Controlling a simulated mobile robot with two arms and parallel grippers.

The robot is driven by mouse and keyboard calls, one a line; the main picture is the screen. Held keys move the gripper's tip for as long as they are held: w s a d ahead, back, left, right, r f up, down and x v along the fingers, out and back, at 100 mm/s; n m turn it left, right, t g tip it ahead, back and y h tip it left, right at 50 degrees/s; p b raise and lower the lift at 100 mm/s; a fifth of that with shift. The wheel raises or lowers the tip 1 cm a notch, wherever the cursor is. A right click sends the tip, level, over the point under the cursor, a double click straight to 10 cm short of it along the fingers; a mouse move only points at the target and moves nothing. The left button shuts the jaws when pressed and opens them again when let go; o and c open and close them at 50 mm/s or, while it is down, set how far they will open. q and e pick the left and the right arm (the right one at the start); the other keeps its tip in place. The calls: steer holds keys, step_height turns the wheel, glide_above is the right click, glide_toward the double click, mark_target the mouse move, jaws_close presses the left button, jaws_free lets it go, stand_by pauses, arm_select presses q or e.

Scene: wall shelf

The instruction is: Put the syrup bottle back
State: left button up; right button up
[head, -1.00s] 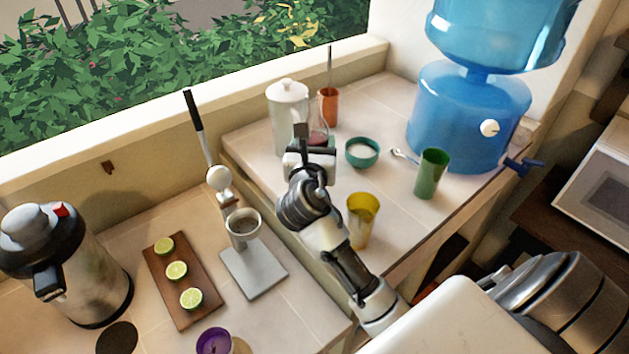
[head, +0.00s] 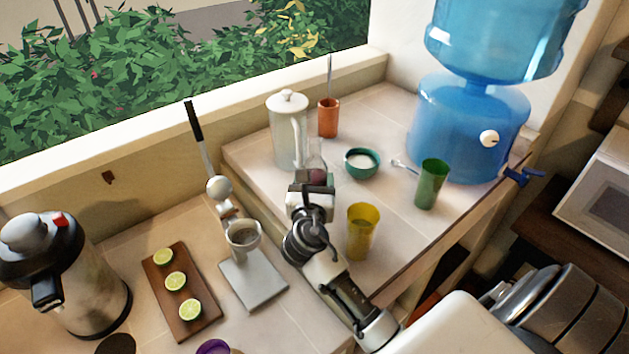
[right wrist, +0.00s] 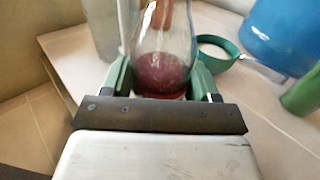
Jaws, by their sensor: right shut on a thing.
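The syrup bottle (head: 318,176) is clear glass with dark red syrup in its lower part. It stands in front of the white pitcher in the head view, partly hidden by my right gripper. My right gripper (head: 313,186) is shut on it. In the right wrist view the bottle (right wrist: 160,72) sits between the green fingers of the gripper (right wrist: 160,85), and its top is cut off by the frame. I cannot tell whether its base touches the raised counter. My left gripper is not in view.
On the raised counter (head: 395,215) are a white pitcher (head: 288,135), an orange cup (head: 328,118), a teal bowl (head: 362,164), a yellow cup (head: 361,230), a green cup (head: 430,184) and a blue water dispenser (head: 465,125). A lime board (head: 196,268) lies on the lower counter.

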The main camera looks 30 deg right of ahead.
steer(key=o, duration=1.2)
steer(key=shift+r, duration=0.1)
steer(key=shift+s+a, duration=0.2)
steer(key=shift+s, duration=0.05)
steer(key=b+v, duration=0.2)
steer(key=v, duration=0.9)
steer(key=shift+s+a+b, duration=0.15)
steer(key=shift+b, duration=0.2)
